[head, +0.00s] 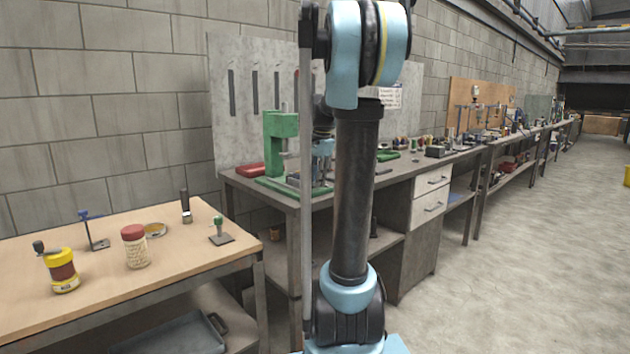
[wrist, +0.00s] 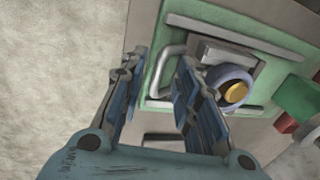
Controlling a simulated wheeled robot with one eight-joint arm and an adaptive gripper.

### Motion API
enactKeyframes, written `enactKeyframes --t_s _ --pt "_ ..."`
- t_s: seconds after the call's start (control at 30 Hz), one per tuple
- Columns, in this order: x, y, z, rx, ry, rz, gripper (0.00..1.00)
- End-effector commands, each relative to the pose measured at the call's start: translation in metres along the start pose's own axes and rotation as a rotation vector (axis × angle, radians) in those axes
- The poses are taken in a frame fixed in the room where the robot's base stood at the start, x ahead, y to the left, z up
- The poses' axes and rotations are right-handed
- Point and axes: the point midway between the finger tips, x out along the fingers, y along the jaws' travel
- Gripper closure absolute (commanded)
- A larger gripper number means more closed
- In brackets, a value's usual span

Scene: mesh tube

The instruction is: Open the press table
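The green press (head: 279,137) stands on the dark workbench (head: 372,186), on a green base plate. Two white drawer fronts (head: 431,182) with handles are set in the bench's front, both flush. In the wrist view the green base plate (wrist: 158,88) carries a grey block, a bent metal handle (wrist: 166,68) and a purple ring with a yellow centre (wrist: 236,91). My gripper (wrist: 160,58) is open and empty, its fingertips either side of the handle in the picture; contact cannot be told. In the head view it is partly hidden behind my arm, beside the press.
A wooden table (head: 110,275) at left holds a red-capped jar (head: 135,247), a yellow-and-brown container (head: 61,270) and small tools. More benches run along the wall to the right. The floor (head: 530,270) at right is clear.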

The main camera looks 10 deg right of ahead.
Motion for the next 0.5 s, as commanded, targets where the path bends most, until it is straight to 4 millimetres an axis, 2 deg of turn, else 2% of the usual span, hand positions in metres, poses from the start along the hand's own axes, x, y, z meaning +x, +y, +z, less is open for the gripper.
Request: enactKeyframes --t_s 0.27,0.37,0.5 --pt "-0.003 0.0 0.0 0.0 -0.001 0.0 0.7" --pt "-0.011 0.0 0.0 0.0 -0.001 0.0 0.7" --pt "-0.032 0.0 0.0 0.0 -0.001 0.0 0.7"
